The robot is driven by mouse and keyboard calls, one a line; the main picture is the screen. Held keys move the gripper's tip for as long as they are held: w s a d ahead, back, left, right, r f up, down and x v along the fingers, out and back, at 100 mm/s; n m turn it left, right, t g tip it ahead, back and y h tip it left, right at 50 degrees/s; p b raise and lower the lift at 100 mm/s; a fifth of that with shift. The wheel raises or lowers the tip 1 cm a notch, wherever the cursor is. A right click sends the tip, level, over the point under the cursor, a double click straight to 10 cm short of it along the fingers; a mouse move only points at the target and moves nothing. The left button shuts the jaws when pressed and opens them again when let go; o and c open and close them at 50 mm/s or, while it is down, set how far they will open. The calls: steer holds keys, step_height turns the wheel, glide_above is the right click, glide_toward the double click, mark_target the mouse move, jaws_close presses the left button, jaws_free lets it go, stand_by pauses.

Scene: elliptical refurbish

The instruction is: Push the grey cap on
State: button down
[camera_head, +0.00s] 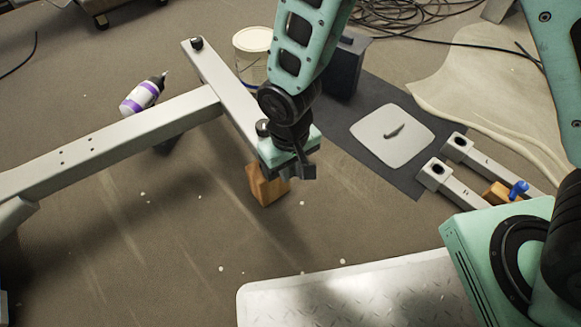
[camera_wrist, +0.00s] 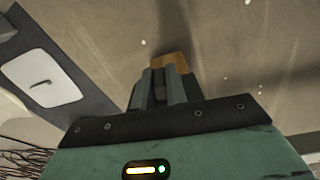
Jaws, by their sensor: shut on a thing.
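My gripper (camera_head: 308,172) is low at the near end of the grey crossbar (camera_head: 225,90), just above and beside a wooden block (camera_head: 266,186). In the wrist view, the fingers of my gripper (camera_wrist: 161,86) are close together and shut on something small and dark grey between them. It fits the grey cap, but the fingers hide most of it. The wooden block (camera_wrist: 172,62) shows just beyond the fingertips. The gripper hides the crossbar's near end in the head view, so I cannot tell whether the cap touches it.
A long grey beam (camera_head: 110,142) joins the crossbar from the left. A purple-banded bottle (camera_head: 141,96) and a pale bucket (camera_head: 253,45) are behind. A white tray (camera_head: 392,135) lies on a dark mat (camera_head: 345,150). Two grey tubes (camera_head: 455,185) lie at right. Floor in front is mostly clear.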

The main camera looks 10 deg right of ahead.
steer(key=shift+w, duration=0.1)
steer(key=c, duration=1.3)
jaws_free()
steer(key=shift+c, duration=0.2)
step_height(320, 180, up, 17)
steer(key=p, duration=1)
steer(key=shift+r, duration=0.2)
